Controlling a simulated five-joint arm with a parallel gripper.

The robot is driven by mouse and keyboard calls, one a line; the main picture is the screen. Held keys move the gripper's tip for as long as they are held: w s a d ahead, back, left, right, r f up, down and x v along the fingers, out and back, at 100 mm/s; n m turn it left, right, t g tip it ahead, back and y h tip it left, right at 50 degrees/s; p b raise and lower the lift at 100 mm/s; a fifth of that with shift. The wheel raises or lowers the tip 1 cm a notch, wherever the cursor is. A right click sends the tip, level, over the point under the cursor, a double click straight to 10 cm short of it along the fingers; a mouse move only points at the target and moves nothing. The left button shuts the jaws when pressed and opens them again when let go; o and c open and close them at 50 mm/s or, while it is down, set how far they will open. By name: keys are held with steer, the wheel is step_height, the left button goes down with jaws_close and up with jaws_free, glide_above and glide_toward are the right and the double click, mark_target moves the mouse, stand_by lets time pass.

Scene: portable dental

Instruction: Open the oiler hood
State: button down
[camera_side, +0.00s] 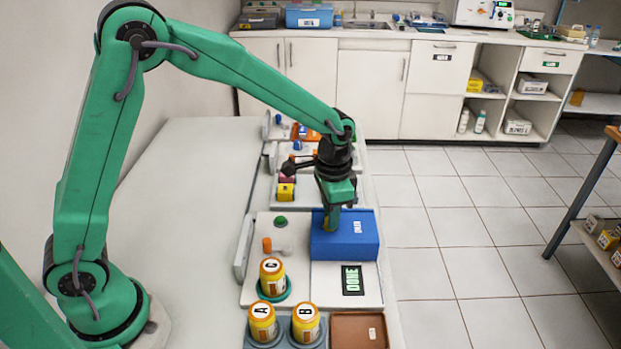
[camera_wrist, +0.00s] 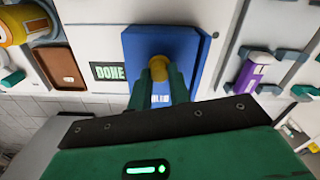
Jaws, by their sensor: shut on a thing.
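The oiler hood (camera_side: 357,239) is a blue box-shaped cover with a small label, on a white panel beside the green DONE sign. It appears to sit down on the panel. It also fills the upper middle of the wrist view (camera_wrist: 193,45). My gripper (camera_side: 332,222) reaches down at its left part. In the wrist view my gripper's green fingers (camera_wrist: 160,82) are shut on the yellow knob (camera_wrist: 158,66) of the hood. The fingers hide part of the hood's label. What lies under the hood is hidden.
The DONE sign (camera_side: 352,280) is in front of the hood. Yellow jars A (camera_side: 262,325), B (camera_side: 306,326) and C (camera_side: 272,279) stand nearer the camera, by a brown tray (camera_side: 358,332). An orange knob (camera_side: 267,245) is at left. More stations lie behind.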

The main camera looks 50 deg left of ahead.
steer(key=s+d, duration=0.6)
steer(key=shift+s+d, duration=0.1)
steer(key=shift+d, duration=0.05)
steer(key=c, duration=1.3)
jaws_free()
steer(key=shift+r, duration=0.15)
step_height(320, 180, up, 8)
steer(key=shift+f, duration=0.2)
